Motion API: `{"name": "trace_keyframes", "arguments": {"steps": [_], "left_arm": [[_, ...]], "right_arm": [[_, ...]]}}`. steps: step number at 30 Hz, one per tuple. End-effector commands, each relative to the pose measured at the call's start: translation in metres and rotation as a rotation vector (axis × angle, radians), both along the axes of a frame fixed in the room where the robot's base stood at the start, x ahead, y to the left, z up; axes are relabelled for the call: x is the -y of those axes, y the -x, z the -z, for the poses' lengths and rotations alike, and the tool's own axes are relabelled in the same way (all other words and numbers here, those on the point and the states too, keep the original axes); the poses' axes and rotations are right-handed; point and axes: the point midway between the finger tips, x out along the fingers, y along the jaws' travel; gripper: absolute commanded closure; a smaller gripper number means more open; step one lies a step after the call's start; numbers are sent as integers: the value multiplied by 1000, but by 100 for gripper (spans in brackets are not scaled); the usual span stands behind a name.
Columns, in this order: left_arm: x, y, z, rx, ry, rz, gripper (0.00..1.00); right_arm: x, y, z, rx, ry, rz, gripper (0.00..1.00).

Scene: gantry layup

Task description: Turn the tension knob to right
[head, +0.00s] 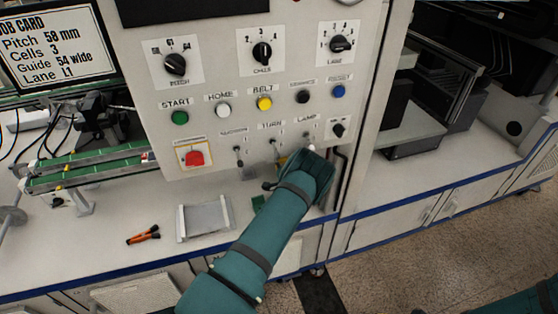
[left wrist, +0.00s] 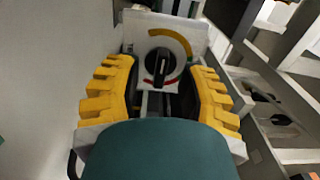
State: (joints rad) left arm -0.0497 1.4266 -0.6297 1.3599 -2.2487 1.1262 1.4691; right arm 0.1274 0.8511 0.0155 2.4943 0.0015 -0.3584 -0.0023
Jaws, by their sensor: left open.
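A black knob (left wrist: 159,66) on a white plate with a yellow and red arc shows in the left wrist view. Its grip bar stands nearly upright. No label on it is readable. My left gripper (left wrist: 160,82) is open, with its yellow ridged fingers to the left and right of this knob. I cannot tell if they touch it. In the head view my left arm reaches to the lower right of the panel, and the teal wrist (head: 315,174) hides the fingers and this knob. My right gripper is out of view.
The upright panel (head: 215,105) carries three dials on top, coloured buttons, a red stop button (head: 194,158), toggles and a small black knob (head: 338,130). A grey tray (head: 204,218) and orange-black pliers (head: 143,236) lie on the bench. Shelving stands at the right.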

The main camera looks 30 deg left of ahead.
Motion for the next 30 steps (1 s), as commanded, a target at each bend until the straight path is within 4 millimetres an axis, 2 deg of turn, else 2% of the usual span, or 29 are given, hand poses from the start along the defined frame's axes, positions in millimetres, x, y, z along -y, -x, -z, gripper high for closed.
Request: {"name": "trace_keyframes", "arguments": {"steps": [6, 14, 15, 18, 30], "left_arm": [[-10, -9, 0, 0, 0, 1, 60], [-10, -9, 0, 0, 0, 1, 60], [-10, -9, 0, 0, 0, 1, 67], [-10, -9, 0, 0, 0, 1, 100], [-11, -9, -2, -1, -3, 0, 100]], "right_arm": [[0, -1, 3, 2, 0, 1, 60], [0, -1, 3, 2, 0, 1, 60], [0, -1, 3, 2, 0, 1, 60], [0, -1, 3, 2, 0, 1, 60], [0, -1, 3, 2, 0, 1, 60]]}}
